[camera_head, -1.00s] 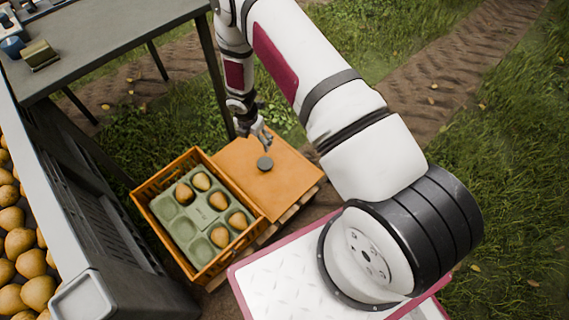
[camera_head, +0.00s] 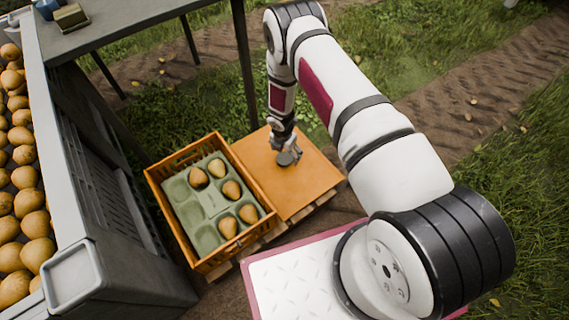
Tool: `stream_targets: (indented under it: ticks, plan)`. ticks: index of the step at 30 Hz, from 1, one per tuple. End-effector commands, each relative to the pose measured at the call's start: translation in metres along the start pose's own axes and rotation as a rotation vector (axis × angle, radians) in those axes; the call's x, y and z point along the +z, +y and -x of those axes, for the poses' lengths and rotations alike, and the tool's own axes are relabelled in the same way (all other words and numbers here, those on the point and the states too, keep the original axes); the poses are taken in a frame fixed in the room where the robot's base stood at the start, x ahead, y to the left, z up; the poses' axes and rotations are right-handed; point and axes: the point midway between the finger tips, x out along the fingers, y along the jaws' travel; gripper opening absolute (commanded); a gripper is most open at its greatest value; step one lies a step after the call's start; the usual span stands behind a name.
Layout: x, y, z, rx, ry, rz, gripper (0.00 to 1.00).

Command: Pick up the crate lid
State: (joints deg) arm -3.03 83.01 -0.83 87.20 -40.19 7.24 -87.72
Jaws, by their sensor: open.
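The crate lid (camera_head: 308,183) is a flat orange panel with a dark round knob (camera_head: 285,159) on top. It lies on a wooden pallet, just right of the open orange crate (camera_head: 249,238). My gripper (camera_head: 289,155) points down right at the knob, with its fingers open around or just above it. I cannot tell whether the fingers touch the knob. The crate holds a green tray (camera_head: 208,206) with several pears in its hollows and some hollows empty.
A large grey bin (camera_head: 105,262) full of pears stands at the left. A grey table (camera_head: 130,22) with dark legs is behind the crate, and one leg stands close to the lid's far corner. Grass and a dirt track lie open at the right.

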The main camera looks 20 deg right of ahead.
Motion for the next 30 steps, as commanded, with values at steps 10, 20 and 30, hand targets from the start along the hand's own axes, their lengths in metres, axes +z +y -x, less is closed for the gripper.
stream_targets:
  ticks: [10,20,30]
  plan:
    - [-0.005,0.005,-0.046,-0.001,0.001,0.000,0.80]
    - [-0.005,0.005,-0.046,0.000,0.000,0.001,0.64]
    - [-0.004,0.005,-0.046,0.000,0.000,0.000,0.16]
